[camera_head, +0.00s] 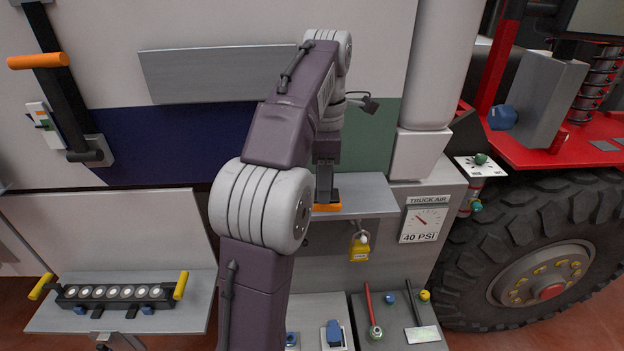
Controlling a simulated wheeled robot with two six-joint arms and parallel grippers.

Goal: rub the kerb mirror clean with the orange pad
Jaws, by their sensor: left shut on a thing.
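My left arm reaches up from the bottom centre and bends down to my left gripper (327,195), which is shut on the orange pad (328,207). Only a thin orange edge of the pad shows below the dark fingers. The pad is at the grey shelf (368,196); I cannot tell whether it touches the shelf or is just above it. I cannot surely make out the kerb mirror; my arm hides part of the wall. My right gripper is not in view.
A grey flat panel (205,75) is on the wall behind my arm. A yellow padlock (360,246) hangs below the shelf, left of the air gauge (420,221). A lever with an orange handle (38,61) is at upper left. A large tyre (470,265) stands right.

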